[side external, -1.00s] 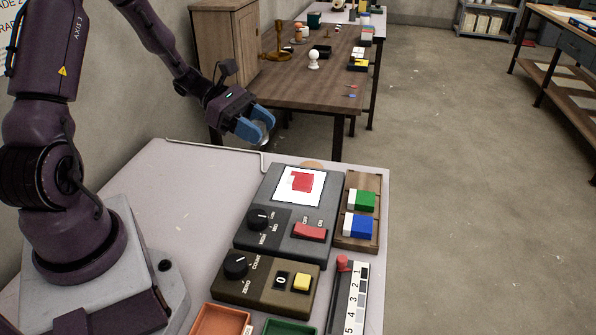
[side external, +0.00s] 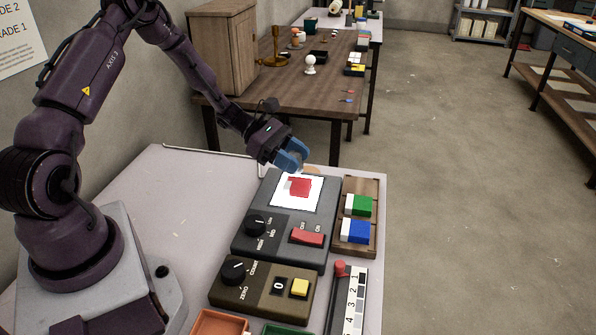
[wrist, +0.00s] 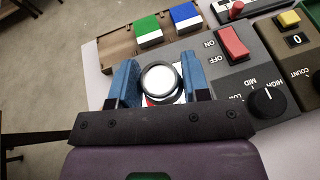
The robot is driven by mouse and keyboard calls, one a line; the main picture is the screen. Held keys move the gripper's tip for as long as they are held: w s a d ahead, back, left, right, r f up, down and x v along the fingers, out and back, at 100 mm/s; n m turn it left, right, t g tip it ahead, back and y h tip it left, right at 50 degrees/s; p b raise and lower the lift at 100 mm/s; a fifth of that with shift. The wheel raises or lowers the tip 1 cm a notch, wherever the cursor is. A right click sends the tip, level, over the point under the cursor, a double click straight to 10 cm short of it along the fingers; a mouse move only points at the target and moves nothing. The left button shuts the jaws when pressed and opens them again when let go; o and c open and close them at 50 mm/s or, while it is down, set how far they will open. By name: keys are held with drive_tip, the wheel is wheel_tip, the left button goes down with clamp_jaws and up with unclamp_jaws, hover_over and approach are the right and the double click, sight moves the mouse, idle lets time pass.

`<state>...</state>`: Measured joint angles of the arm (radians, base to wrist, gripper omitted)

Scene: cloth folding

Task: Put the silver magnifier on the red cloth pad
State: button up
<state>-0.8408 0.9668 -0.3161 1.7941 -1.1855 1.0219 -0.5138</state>
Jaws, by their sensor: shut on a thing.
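The silver magnifier is a round, shiny disc with a pale face (wrist: 161,80), held between my blue fingers in the wrist view. My gripper (side external: 297,160) is shut on it, above the far edge of the white square panel. The red cloth pad (side external: 301,187) lies on that white panel (side external: 283,202) on top of a grey device. In the wrist view, bits of red show just below the magnifier, and the magnifier hides most of the pad. The magnifier is hard to make out between the fingers in the side view.
The grey device carries a black dial (side external: 256,224) and a red switch (side external: 308,237). A wooden tray (side external: 357,250) with green-and-white and blue-and-white blocks is to its right. A counter box (side external: 255,292) is in front.

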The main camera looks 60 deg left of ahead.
sight(298, 184)
drive_tip(key=shift+w+a+f, duration=0.1)
drive_tip(key=shift+w+f, duration=0.35)
drive_tip(key=shift+f, duration=0.15)
drive_tip(key=shift+w+f, duration=0.15)
drive_tip(key=shift+f, duration=1.5)
drive_tip(key=shift+f, duration=0.2)
drive_tip(key=o, duration=0.9)
drive_tip(key=shift+o, duration=0.2)
drive_tip(key=shift+r, duration=0.15)
